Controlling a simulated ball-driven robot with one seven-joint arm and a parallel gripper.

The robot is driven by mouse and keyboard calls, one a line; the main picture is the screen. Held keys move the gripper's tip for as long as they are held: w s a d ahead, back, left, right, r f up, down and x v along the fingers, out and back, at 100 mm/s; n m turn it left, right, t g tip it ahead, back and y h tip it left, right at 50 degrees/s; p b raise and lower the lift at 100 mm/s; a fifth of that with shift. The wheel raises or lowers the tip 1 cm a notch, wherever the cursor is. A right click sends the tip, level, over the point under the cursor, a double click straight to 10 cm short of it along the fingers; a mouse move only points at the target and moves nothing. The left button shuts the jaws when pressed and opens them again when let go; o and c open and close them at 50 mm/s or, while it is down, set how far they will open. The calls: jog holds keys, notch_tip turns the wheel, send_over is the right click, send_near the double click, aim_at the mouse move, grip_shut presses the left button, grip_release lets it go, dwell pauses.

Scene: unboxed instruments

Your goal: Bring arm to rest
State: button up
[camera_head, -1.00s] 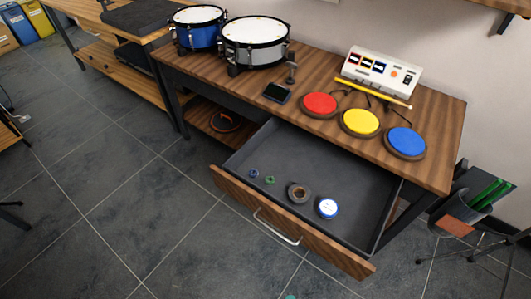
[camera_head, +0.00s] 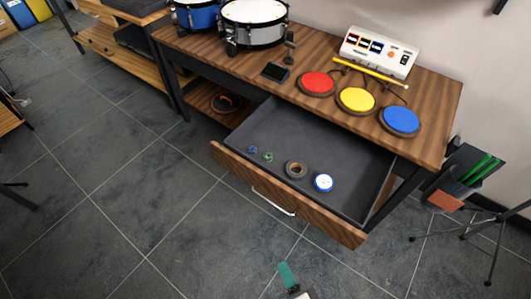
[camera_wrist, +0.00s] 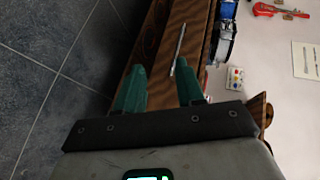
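My gripper shows at the bottom edge of the head view, where one teal finger (camera_head: 287,275) is seen over the floor. In the wrist view both teal fingers of my gripper (camera_wrist: 158,82) stand apart with nothing between them. The gripper is out in front of the wooden bench (camera_head: 433,125) and its open drawer (camera_head: 335,225), apart from both in the head view. The wrist view is turned on its side, with the wooden front and its handle (camera_wrist: 178,48) beyond the fingers.
The pulled-out drawer holds a tape roll (camera_head: 296,170), a white-and-blue round item (camera_head: 323,183) and two small rings. Drums (camera_head: 254,22), coloured pads (camera_head: 356,100) and a white console (camera_head: 379,51) stand on the bench. A tripod stand (camera_head: 490,230) is at right. The floor (camera_head: 130,220) at left is clear.

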jog(key=s+d+r+n+g+h, duration=0.2)
jog(key=s+d+r+n+g, duration=0.2)
jog(key=d, duration=0.7)
jog(key=s+d+r+n+g+h+p, duration=0.1)
jog(key=s+d+r+n+g+h, duration=0.2)
jog(key=d, duration=0.7)
notch_tip(320, 180, up, 4)
jog(key=s+n+g, duration=0.2)
jog(key=n+g, duration=0.2)
jog(key=g, duration=0.1)
jog(key=shift+s+d+h, duration=0.3)
jog(key=shift+d, duration=0.05)
